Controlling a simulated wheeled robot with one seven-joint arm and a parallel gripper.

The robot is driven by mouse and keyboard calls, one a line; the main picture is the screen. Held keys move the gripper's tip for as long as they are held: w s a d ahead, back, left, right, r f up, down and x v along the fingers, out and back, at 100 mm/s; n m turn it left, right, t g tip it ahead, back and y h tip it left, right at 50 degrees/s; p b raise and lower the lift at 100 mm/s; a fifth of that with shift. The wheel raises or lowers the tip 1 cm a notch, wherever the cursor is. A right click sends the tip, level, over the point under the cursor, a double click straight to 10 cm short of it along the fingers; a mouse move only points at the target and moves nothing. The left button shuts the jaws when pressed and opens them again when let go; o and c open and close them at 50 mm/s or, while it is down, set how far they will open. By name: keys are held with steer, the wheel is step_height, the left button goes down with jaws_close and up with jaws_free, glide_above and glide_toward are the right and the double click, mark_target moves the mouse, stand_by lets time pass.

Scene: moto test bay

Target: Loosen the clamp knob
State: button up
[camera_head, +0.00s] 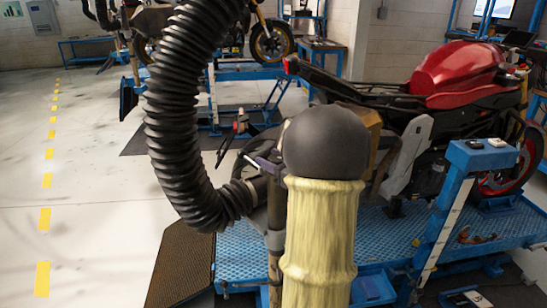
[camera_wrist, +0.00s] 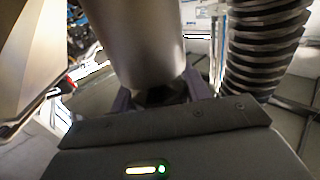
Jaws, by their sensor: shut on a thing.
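My gripper (camera_wrist: 160,98) shows in the wrist view with its two purple-grey fingers on either side of a dark piece, the clamp knob (camera_wrist: 161,94). The fingers are shut on it. A thick grey metal cylinder (camera_wrist: 135,40) stands directly behind the knob and fills the upper middle. In the head view, only a small part of my gripper (camera_head: 262,163) shows beside an upright post (camera_head: 275,212). My own arm, with a dark round joint and a yellowish sleeve, covers the rest there, and the knob is hidden.
A black corrugated hose (camera_head: 168,120) curves down close to my gripper's left; it also shows in the wrist view (camera_wrist: 262,45). A red motorcycle (camera_head: 455,75) stands on a blue lift platform (camera_head: 390,240) at right. Open floor (camera_head: 90,190) lies at left.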

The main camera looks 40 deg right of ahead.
steer(key=shift+a+r+n+g+y+p, duration=0.1)
steer(key=shift+n+g+y+p, duration=0.25)
steer(key=shift+n+y, duration=0.6)
steer(key=shift+a+n+g+y+p, duration=0.1)
steer(key=shift+n+g+y+p, duration=0.35)
steer(key=shift+y, duration=0.9)
steer(key=o, duration=1)
steer(key=shift+s, duration=0.15)
steer(key=b+v, duration=0.2)
steer(key=v, duration=1.5)
steer(key=shift+f, duration=0.25)
